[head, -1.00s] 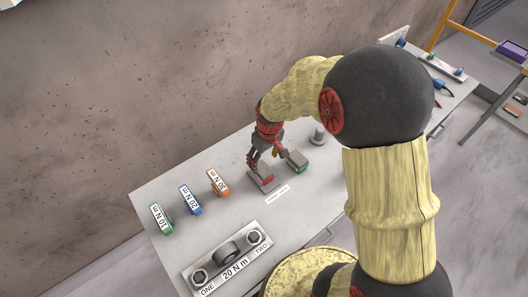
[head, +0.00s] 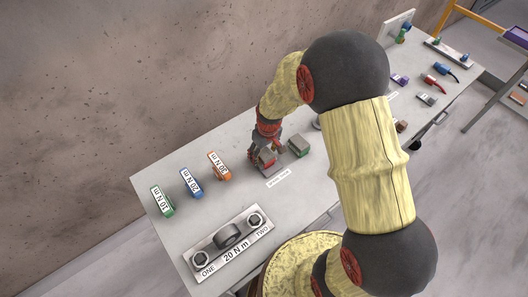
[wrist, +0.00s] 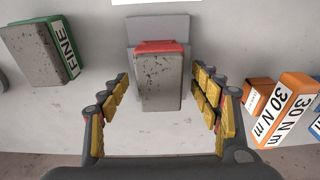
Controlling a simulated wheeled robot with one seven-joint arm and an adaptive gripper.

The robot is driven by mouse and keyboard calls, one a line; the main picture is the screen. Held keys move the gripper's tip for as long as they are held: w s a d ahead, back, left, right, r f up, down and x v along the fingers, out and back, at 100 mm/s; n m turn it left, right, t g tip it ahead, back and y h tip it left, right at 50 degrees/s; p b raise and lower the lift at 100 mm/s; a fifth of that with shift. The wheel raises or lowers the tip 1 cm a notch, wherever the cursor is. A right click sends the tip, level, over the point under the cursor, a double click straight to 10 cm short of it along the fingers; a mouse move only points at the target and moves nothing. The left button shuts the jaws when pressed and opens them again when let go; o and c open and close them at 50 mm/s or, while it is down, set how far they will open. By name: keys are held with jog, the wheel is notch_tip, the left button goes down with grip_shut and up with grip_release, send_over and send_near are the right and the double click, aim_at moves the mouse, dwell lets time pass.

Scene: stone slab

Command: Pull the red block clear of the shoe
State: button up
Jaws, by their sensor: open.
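The red block (wrist: 160,47) shows in the wrist view as a red strip along the far edge of a pitted grey body (wrist: 158,82). A flat grey plate (wrist: 158,25), apparently the shoe, shows beyond it; how far the block sits in it I cannot tell. My gripper (wrist: 160,85) is open, with one finger on each side of the grey body and a visible gap on both sides. In the head view my gripper (head: 264,152) is over the red block (head: 267,156) and partly hides it and the shoe.
A green-sided grey block (head: 299,146) marked FINE stands close by to the right in the head view. Orange (head: 219,167), blue (head: 191,184) and green (head: 161,202) labelled pieces stand to the left. A 20 N m fixture (head: 228,241) lies nearer. A white label (head: 278,178) lies in front.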

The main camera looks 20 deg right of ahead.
jog(key=shift+c, duration=0.9)
jog(key=c, duration=1.3)
